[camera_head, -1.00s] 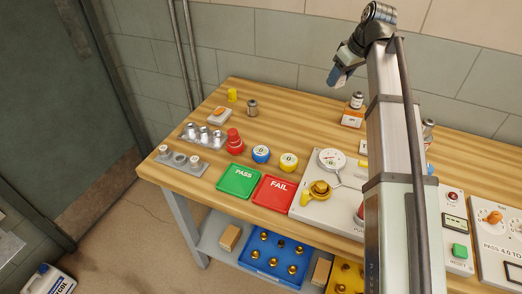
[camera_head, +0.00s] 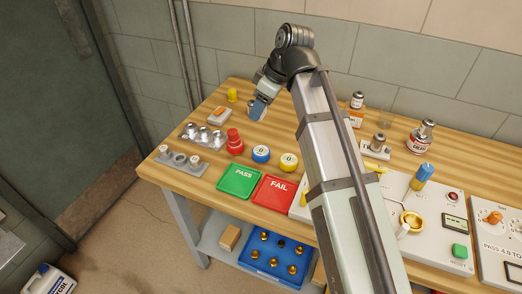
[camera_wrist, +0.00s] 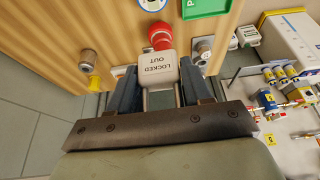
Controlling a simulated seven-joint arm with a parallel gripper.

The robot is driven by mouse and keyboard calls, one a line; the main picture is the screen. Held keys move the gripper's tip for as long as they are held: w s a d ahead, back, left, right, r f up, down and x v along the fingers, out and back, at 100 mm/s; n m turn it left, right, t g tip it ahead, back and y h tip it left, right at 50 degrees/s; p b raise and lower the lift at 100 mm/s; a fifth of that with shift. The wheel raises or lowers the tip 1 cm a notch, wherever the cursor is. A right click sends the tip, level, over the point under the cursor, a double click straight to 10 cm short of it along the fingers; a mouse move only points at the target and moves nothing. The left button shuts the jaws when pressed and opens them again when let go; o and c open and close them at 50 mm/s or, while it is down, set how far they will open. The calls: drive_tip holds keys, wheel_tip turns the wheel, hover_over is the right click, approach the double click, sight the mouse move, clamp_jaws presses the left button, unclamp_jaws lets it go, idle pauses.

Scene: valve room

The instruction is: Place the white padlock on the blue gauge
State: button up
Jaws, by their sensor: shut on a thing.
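The white padlock (camera_wrist: 158,70) is between the fingers of my gripper (camera_wrist: 157,82) in the wrist view, with "LOCKED OUT" printed on its face. My gripper is shut on it. In the head view my gripper (camera_head: 259,107) is over the back left of the bench, and I cannot make out the padlock there. The blue gauge (camera_head: 261,154) stands on the bench in front of my gripper, between a red stacked piece and a yellow gauge. Part of the blue gauge shows at the top edge of the wrist view (camera_wrist: 152,4).
The red piece (camera_head: 235,141) stands beside the blue gauge; the yellow gauge (camera_head: 289,162) is on its other side. A green PASS tray (camera_head: 239,181) and red FAIL tray (camera_head: 273,192) lie in front. A grey holder (camera_head: 203,138) with metal fittings is at left.

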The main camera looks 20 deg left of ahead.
sight(256, 149)
drive_tip(key=shift+f, duration=6.35)
drive_tip(key=shift+f, duration=0.15)
drive_tip(key=o, duration=1.1)
drive_tip(key=v, duration=1.2)
